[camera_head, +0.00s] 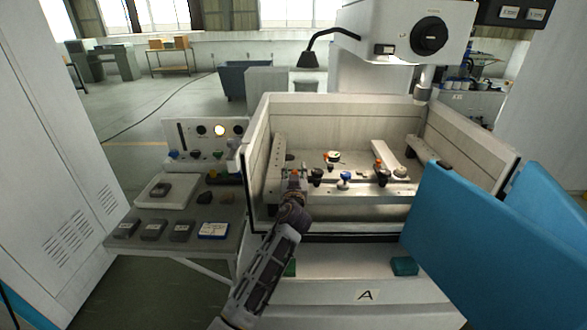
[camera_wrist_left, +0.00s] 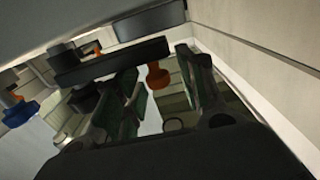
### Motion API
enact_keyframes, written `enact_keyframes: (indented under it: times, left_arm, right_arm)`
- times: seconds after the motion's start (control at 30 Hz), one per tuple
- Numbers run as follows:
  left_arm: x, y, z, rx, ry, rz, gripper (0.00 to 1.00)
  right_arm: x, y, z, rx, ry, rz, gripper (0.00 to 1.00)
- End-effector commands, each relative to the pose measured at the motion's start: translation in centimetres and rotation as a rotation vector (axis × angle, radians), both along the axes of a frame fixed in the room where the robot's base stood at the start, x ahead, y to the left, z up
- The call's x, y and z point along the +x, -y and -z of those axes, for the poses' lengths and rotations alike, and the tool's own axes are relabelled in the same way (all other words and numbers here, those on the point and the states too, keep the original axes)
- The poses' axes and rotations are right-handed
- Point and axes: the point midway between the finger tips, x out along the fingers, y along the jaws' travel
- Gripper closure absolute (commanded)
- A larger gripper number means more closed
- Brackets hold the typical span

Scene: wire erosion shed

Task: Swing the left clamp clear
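The left clamp shows in the left wrist view as a dark bar (camera_wrist_left: 110,61) with an orange knob (camera_wrist_left: 157,76) near its end. My left gripper (camera_wrist_left: 165,95) is open, with one finger on each side of the orange knob; I cannot tell whether either finger touches it. In the head view my left gripper (camera_head: 292,182) is at the left part of the work tank (camera_head: 325,110) and hides most of this clamp. Another clamp with an orange knob (camera_head: 379,164) stands further right. My right gripper is not in view.
A blue-topped knob (camera_head: 345,177) and several dark knobs stand between the clamps. A white machine head (camera_head: 405,30) hangs over the tank. Blue panels (camera_head: 480,250) fill the right front. A side table (camera_head: 190,255) with small blocks and a control panel (camera_head: 205,138) stand left.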

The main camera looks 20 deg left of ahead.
Motion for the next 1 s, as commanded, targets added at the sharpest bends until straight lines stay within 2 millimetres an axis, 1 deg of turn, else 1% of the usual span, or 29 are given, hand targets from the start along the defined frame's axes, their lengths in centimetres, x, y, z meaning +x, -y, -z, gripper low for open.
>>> enact_keyframes:
  times: [0.1, 0.23, 0.33, 0.47, 0.6, 0.77, 0.8, 1.0]
  left_arm:
    - [-0.1, 0.1, 0.0, 0.000, 0.000, 0.000, 0.61]
    - [-0.1, 0.2, 0.0, 0.000, 0.000, 0.000, 0.61]
    - [-0.1, 0.2, 0.0, 0.000, 0.000, 0.000, 0.61]
    - [-0.1, 0.2, 0.0, 0.000, 0.000, 0.000, 0.61]
    - [-0.1, 0.2, 0.0, 0.000, 0.000, 0.000, 0.77]
    - [-0.1, 0.2, 0.0, 0.000, 0.000, -0.001, 0.98]
    - [-0.1, 0.2, 0.0, 0.000, 0.000, -0.001, 1.00]
    - [-0.1, 0.2, 0.0, 0.000, 0.000, 0.000, 1.00]
  right_arm:
    - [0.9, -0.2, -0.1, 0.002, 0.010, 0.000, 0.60]
    - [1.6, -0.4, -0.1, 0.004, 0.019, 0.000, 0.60]
    - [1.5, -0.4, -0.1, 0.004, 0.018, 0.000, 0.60]
    - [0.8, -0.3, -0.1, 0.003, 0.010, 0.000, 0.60]
    - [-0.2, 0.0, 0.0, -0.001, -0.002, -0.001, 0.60]
    - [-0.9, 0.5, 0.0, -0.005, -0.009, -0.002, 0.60]
    - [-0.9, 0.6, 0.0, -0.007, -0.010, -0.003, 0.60]
    - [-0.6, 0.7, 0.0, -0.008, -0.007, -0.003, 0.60]
